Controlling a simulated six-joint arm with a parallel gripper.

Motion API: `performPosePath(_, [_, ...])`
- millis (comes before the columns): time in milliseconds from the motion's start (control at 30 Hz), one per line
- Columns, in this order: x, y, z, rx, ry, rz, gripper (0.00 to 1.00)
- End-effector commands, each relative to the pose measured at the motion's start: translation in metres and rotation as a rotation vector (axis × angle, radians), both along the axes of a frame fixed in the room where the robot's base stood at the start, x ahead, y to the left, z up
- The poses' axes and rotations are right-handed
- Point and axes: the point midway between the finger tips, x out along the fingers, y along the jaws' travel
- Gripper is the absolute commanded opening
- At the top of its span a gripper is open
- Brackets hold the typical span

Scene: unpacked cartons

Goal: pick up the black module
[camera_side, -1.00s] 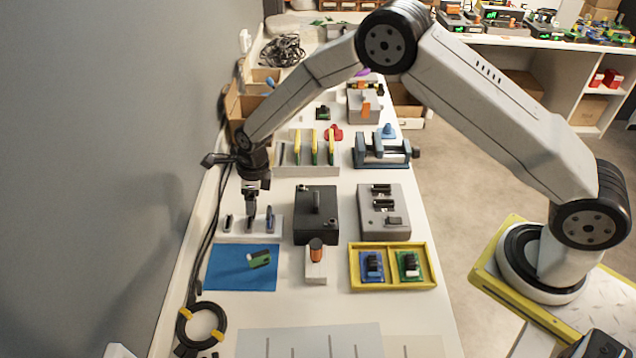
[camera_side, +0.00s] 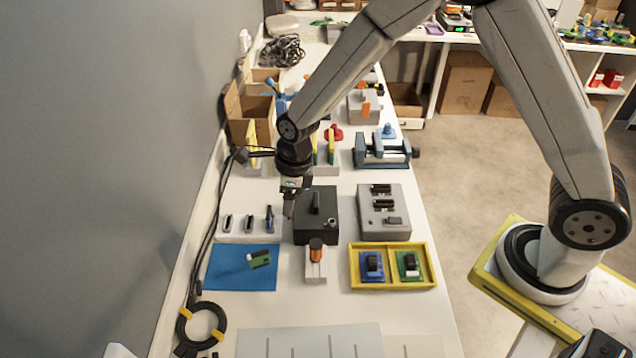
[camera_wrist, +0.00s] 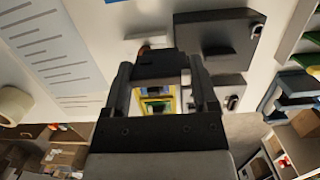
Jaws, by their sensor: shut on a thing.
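My gripper (camera_side: 289,207) hangs just left of the black box (camera_side: 328,232), in front of the tall rack with yellow-edged boards. In the wrist view my gripper (camera_wrist: 161,74) is shut on a dark block, apparently the black module (camera_wrist: 158,64), held across the fingertips. In the side view the held piece is too small to make out clearly. The white holder (camera_side: 240,238) with several dark slots stands to the left of my gripper, and a dark upright piece (camera_side: 269,218) stands in its right slot.
A grey box (camera_side: 384,228) with black parts stands right of the black box. A yellow tray (camera_side: 392,288) holds two boards. A blue mat (camera_side: 230,272) with a green board lies front left.

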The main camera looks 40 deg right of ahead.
Motion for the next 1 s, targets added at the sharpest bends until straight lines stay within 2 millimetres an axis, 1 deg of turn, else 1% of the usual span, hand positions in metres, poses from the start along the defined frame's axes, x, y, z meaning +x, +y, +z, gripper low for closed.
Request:
performPosePath(200, [-0.0049, -0.0011, 0.0021, 0.0, 0.0, 0.0, 0.0])
performPosePath(767, [-0.0048, -0.0014, 0.002, 0.0, 0.0, 0.001, 0.0])
performPosePath(1000, [-0.0047, -0.008, 0.001, 0.0, 0.001, 0.03, 0.0])
